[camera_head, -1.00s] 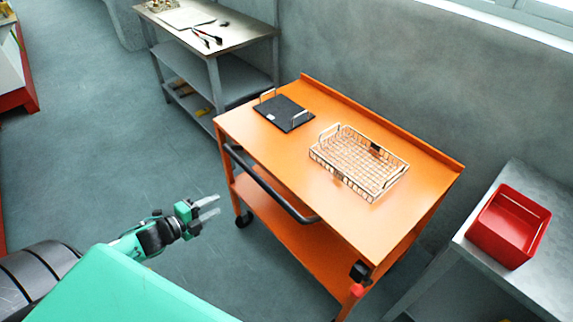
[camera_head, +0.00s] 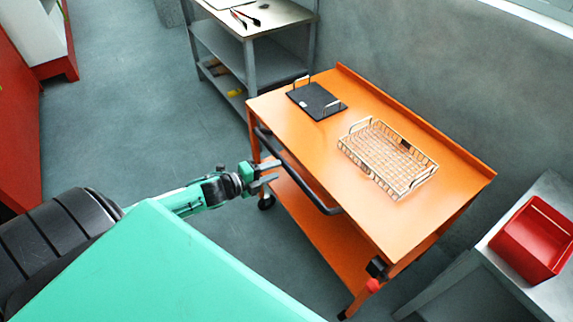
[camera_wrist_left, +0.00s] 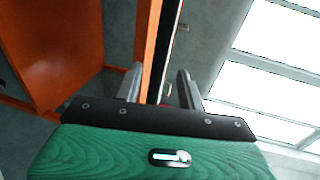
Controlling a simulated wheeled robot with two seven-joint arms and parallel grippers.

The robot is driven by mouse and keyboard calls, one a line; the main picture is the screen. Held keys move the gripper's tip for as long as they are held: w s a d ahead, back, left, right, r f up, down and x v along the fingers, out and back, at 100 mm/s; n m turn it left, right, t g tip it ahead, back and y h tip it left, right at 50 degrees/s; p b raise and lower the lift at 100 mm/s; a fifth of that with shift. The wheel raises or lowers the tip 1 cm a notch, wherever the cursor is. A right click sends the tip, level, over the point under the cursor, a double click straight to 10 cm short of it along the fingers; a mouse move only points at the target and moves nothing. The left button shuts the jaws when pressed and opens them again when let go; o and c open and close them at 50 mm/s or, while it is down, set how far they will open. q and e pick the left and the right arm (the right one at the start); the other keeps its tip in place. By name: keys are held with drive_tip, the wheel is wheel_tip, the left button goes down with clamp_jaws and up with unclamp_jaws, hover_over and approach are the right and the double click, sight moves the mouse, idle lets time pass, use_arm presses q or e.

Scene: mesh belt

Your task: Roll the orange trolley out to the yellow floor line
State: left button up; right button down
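The orange trolley (camera_head: 400,230) stands on the floor right of centre in the head view, with a lower shelf and small casters. Its black bar handle (camera_head: 300,180) runs along the near left side. My left gripper (camera_head: 274,173) is open close to the handle's left side. I cannot tell whether it touches the handle. In the left wrist view its two fingers (camera_wrist_left: 159,85) are apart, with an orange trolley edge (camera_wrist_left: 148,45) beyond them. A black and red fitting (camera_head: 375,272) sits at the trolley's near corner. The yellow floor line and my right gripper are not in view.
A black tray (camera_head: 316,101) and a wire basket (camera_head: 388,160) sit on the trolley top. A steel table (camera_head: 268,15) stands behind. A red bin (camera_head: 535,240) sits on a grey bench at right. Grey floor (camera_head: 110,130) is clear at left.

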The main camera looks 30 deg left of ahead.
sight(286, 166)
use_arm(q)
drive_tip(key=shift+p+x, duration=0.45)
drive_tip(key=shift+x, duration=2.4)
drive_tip(key=shift+c, duration=0.4)
clamp_jaws()
